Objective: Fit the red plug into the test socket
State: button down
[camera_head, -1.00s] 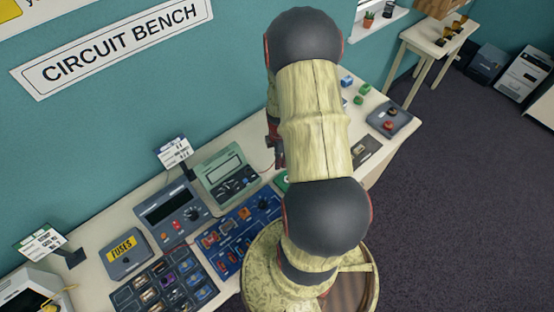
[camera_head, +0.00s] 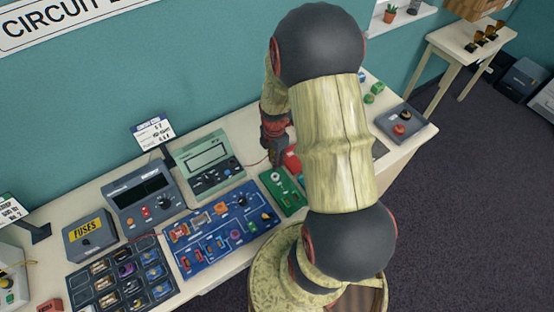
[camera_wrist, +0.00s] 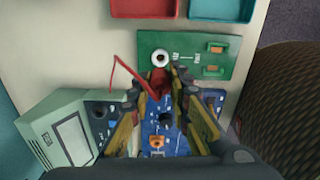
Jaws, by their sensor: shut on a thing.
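The green test board (camera_wrist: 205,42) lies on the bench, with a white-ringed round socket (camera_wrist: 160,57) at its lower left in the wrist view. The board also shows in the head view (camera_head: 284,193). My gripper (camera_wrist: 161,84) is shut on the red plug (camera_wrist: 159,80), just below the socket in the wrist view. A thin red lead (camera_wrist: 122,72) runs from the plug's area. The plug's tip is hard to make out, and I cannot tell its height above the board. In the head view my gripper (camera_head: 276,154) is close above the board's back edge.
A blue circuit board (camera_head: 220,228) adjoins the green board. A green meter (camera_head: 207,163) and a grey meter (camera_head: 143,195) stand behind it. A red tray (camera_wrist: 142,7) and a teal tray (camera_wrist: 221,9) lie beyond the green board. A grey button box (camera_head: 403,124) sits farther right.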

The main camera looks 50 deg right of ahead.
jog(key=shift+f+b, duration=2.2)
jog(key=shift+f, duration=1.15)
jog(key=shift+f+b, duration=0.55)
jog(key=shift+f, duration=0.3)
jog(key=c, duration=1.6)
grip_release()
jog(key=shift+o, duration=0.9)
jog(key=o, duration=0.3)
jog(key=shift+r, duration=0.1)
jog(key=shift+r+p, duration=2.85)
jog(key=shift+r, duration=1.05)
